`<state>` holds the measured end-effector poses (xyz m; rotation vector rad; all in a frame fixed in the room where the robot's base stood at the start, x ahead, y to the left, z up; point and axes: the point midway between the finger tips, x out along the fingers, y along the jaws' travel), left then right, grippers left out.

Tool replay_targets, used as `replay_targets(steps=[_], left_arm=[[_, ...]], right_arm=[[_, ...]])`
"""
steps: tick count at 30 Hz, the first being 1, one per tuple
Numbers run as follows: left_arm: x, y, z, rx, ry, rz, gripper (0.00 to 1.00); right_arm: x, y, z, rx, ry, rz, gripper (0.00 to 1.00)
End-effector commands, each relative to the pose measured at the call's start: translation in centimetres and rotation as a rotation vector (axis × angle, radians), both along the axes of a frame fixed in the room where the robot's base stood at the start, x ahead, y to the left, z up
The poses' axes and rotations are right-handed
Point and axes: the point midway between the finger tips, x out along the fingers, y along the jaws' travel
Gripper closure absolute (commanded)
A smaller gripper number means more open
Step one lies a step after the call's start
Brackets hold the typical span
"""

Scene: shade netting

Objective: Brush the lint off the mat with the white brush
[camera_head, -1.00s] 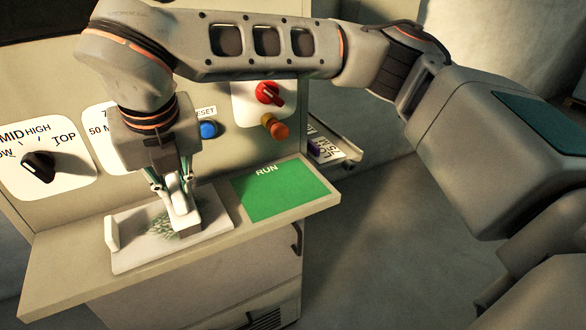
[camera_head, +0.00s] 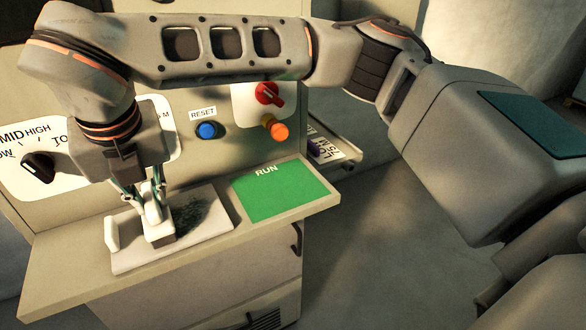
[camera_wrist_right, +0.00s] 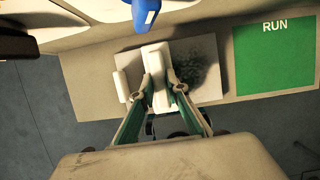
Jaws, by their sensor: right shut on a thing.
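The pale mat (camera_head: 130,262) lies on the shelf of the machine, and it also shows in the wrist view (camera_wrist_right: 208,46). A dark, speckled lint patch (camera_head: 198,212) covers its middle and right part, and it shows in the wrist view (camera_wrist_right: 197,72). My right gripper (camera_head: 150,200) is shut on the white brush (camera_head: 160,230) and holds it upright over the left half of the mat, left of the lint. In the wrist view the brush (camera_wrist_right: 156,60) sits between the fingertips (camera_wrist_right: 158,88). Whether the bristles touch the mat is unclear. My left gripper is out of view.
A white upright block (camera_head: 111,233) stands at the mat's left edge. A green RUN panel (camera_head: 280,190) lies to the right. A blue button (camera_head: 207,130), red knob (camera_head: 268,93), orange button (camera_head: 276,129) and black dial (camera_head: 38,167) are on the panel behind.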

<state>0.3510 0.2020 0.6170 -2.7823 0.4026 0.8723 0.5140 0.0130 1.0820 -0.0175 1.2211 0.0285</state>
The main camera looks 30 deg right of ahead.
Motion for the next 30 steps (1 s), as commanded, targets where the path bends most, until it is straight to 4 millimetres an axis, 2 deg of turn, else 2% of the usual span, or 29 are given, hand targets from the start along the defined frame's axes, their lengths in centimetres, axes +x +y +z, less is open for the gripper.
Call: replay_targets(steps=[16, 30], left_arm=[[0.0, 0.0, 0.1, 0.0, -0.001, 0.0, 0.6], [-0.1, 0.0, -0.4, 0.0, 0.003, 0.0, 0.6]], right_arm=[[-0.1, 2.8, 0.1, 0.001, -0.002, 0.0, 1.0], [0.0, 0.4, -0.2, 0.0, 0.0, -0.001, 1.0]])
